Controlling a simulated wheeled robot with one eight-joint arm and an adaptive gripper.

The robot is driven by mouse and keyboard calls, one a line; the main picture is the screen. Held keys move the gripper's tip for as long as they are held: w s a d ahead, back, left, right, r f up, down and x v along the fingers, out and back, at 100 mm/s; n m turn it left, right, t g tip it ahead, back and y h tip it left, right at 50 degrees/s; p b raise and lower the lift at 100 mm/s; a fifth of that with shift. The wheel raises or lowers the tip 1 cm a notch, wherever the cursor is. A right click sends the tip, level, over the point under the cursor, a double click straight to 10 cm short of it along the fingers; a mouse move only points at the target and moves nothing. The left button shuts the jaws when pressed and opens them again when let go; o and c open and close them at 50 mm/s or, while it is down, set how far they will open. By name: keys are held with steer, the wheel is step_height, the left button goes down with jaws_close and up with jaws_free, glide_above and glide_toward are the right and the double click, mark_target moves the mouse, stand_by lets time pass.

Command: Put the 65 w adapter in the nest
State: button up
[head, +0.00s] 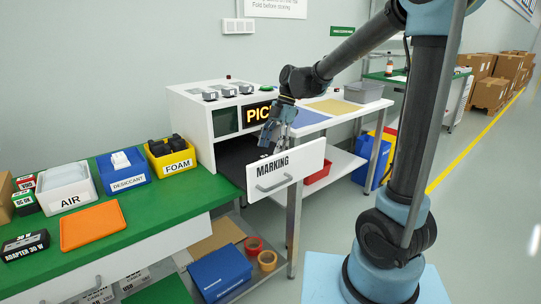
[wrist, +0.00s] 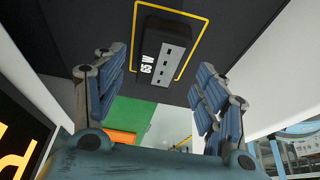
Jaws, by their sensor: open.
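My gripper (head: 277,124) is low over the pulled-out drawer with the white front marked MARKING (head: 286,168). In the wrist view my gripper (wrist: 160,78) is open, with its two blue-grey fingers apart and nothing held between them. The 65 W adapter (wrist: 153,45), a dark block with a grey strip and white 65 W lettering, lies on the dark surface inside a yellow outline (wrist: 195,48). It is beyond the fingertips, in line with the gap between them. The adapter is hidden in the head view. I cannot tell whether the yellow outline is the nest.
A white cabinet with a PICK display (head: 257,114) stands behind the drawer. The green bench (head: 150,200) at left holds bins, an orange tray (head: 92,225) and a box marked ADAPTER 30 W (head: 25,245). A blue box (head: 220,273) and tape rolls lie below.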

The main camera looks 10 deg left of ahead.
steer(key=v, duration=0.7)
steer(key=shift+r, duration=0.35)
steer(key=shift+d, duration=0.1)
